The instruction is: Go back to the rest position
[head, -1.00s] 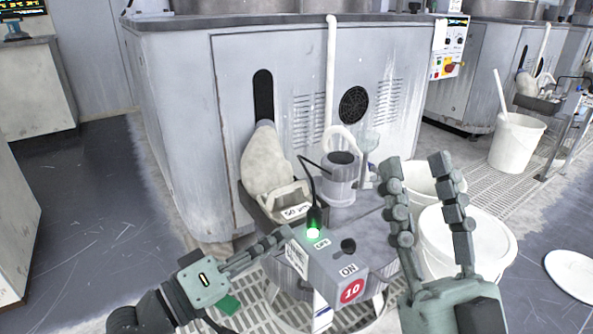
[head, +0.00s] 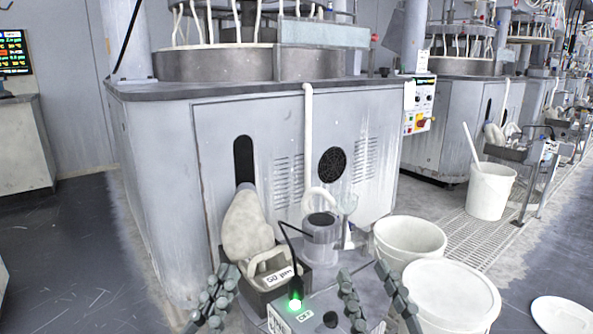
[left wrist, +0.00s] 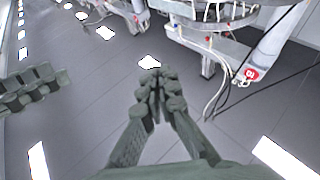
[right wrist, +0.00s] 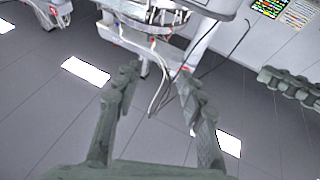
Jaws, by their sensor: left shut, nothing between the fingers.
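My left gripper (head: 222,275) stands low in the head view, left of the small grey control box. Its fingers point up and lie close together; in the left wrist view its fingertips (left wrist: 150,66) meet with nothing between them. My right gripper (head: 364,271) stands at the bottom of the head view, right of the box. Its fingers are spread and empty, as the right wrist view also shows (right wrist: 159,72). In the head view, both gripper bases are below the picture edge.
The control box with a lit green lamp (head: 295,304) stands between my grippers. Behind it are a 50 µm bottle tray (head: 274,279) and a grey polishing machine (head: 165,200). White buckets (head: 455,290) stand at right. Dark floor (head: 80,265) at left is clear.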

